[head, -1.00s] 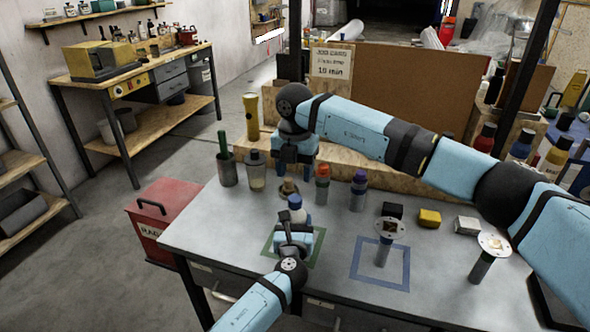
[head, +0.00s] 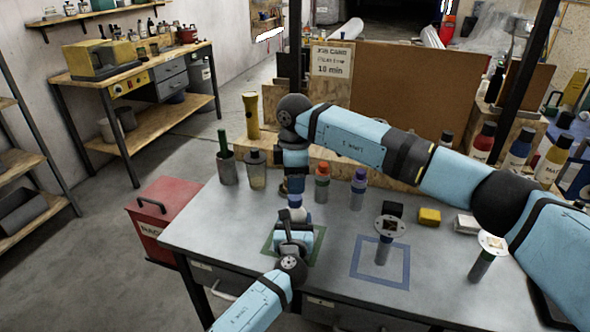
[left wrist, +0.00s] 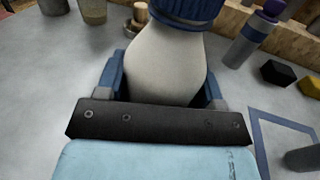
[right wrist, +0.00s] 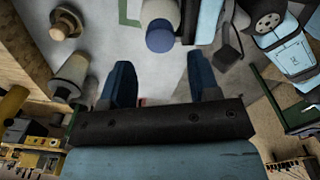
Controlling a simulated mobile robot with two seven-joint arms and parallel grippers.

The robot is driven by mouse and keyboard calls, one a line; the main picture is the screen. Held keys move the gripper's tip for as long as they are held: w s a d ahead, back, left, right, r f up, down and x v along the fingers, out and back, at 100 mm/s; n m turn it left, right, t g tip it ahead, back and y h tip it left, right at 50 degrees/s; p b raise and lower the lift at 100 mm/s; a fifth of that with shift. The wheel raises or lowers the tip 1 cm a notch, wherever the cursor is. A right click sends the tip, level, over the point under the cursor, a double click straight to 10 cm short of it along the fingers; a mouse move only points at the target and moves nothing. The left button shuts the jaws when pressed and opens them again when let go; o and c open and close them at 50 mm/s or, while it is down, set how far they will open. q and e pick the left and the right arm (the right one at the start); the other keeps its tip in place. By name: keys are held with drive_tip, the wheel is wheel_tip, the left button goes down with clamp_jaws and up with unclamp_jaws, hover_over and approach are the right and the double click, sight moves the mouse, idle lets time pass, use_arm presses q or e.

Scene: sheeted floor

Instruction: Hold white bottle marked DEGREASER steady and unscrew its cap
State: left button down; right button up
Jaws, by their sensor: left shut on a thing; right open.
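The white bottle (head: 297,212) with a blue cap (head: 295,201) stands upright at the green-outlined square (head: 318,243); its label cannot be read. My left gripper (head: 293,232) is shut around the bottle's body. The left wrist view shows the white body (left wrist: 165,65) between the fingers and the ribbed blue cap (left wrist: 188,10) above. My right gripper (head: 293,186) is just behind and above the cap. In the right wrist view my right gripper (right wrist: 165,82) is open and empty, with the cap (right wrist: 160,38) beyond its fingertips, apart from them.
Close by stand an orange-capped bottle (head: 322,186), a purple-capped bottle (head: 358,190), a clear bottle (head: 256,172) and a cup (head: 227,170). A brass-coloured knobbed piece (right wrist: 66,24) is near my right gripper. The blue square (head: 362,275) holds a flanged post (head: 384,250).

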sight(295, 197)
wheel_tip(295, 197, down, 6)
drive_tip(key=shift+r, duration=0.2)
drive_tip(key=shift+c, duration=0.5)
